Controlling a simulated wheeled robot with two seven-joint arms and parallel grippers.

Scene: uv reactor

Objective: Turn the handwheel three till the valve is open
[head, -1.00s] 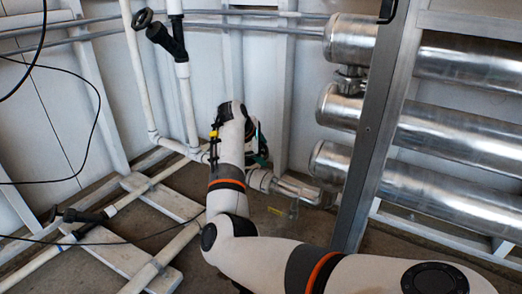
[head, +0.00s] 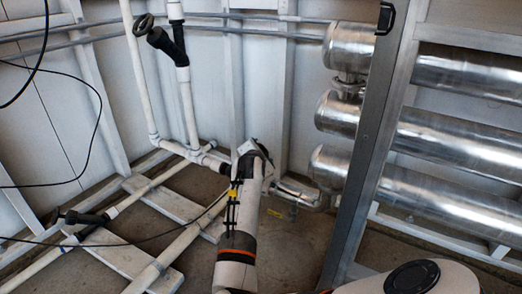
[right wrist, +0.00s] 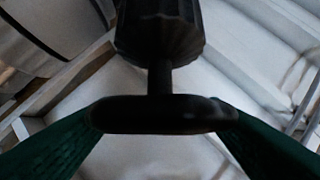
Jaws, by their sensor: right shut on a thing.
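In the right wrist view a black handwheel (right wrist: 165,114) shows edge-on, its stem running to a dark ribbed valve body (right wrist: 160,30). The two green fingers of my right gripper (right wrist: 166,122) press on opposite sides of its rim, shut on it. In the head view my right arm comes up from the bottom, and its wrist (head: 250,165) is by the white pipes at the foot of the wall. The held wheel and fingertips are hidden there behind the wrist. No number shows on any wheel, and the valve's opening cannot be read. My left gripper is out of view.
Another dark handwheel (head: 143,24) with its valve (head: 165,42) is on the upright pipes at upper left. A third dark valve (head: 85,217) is on the floor pipe at left. Silver cylinders (head: 450,138) and a grey metal post (head: 365,150) stand at right. Black cables hang at left.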

